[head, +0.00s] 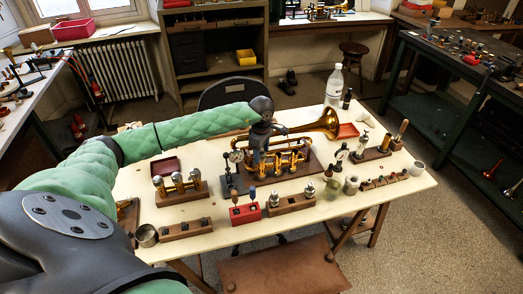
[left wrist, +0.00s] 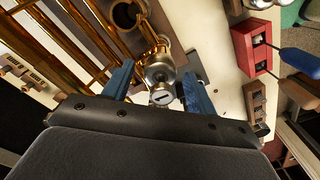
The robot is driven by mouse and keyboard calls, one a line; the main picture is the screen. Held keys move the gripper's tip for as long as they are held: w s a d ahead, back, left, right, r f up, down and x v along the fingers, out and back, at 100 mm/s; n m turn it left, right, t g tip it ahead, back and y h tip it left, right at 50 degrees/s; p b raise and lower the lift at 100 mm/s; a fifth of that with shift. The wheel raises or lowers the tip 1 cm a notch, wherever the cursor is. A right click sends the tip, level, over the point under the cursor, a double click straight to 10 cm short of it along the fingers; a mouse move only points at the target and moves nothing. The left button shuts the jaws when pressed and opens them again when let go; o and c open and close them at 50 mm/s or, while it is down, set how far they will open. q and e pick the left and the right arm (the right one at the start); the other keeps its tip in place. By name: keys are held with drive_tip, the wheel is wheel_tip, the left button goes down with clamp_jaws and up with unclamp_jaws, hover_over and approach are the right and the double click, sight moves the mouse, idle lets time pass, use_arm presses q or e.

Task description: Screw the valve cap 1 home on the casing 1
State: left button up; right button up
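The brass horn (head: 318,126) lies in a dark holder on the table, its bell toward the back right. My left gripper (head: 258,158) points down over the horn's valve section and hides part of it in the head view. In the left wrist view, the two blue fingers of my left gripper (left wrist: 159,82) stand apart. Between them is a silvery valve cap (left wrist: 163,97) with a dark slot, in line with the valve casing (left wrist: 158,68). Gaps show on both sides, wider on the left. Whether the cap is seated on the casing cannot be told. My right gripper is out of view.
A red block (head: 245,214) with upright screwdrivers and wooden blocks (head: 291,205) with metal parts stand in front of the horn. The table's left front (head: 215,243) has some bare room.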

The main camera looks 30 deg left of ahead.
use_arm(q)
drive_tip(key=c, duration=0.9)
drive_tip(key=shift+o, duration=0.7)
drive_tip(key=shift+c, duration=1.2)
drive_tip(key=shift+m+b, duration=2)
drive_tip(key=shift+b, duration=0.3)
drive_tip(key=shift+m+b, duration=0.5)
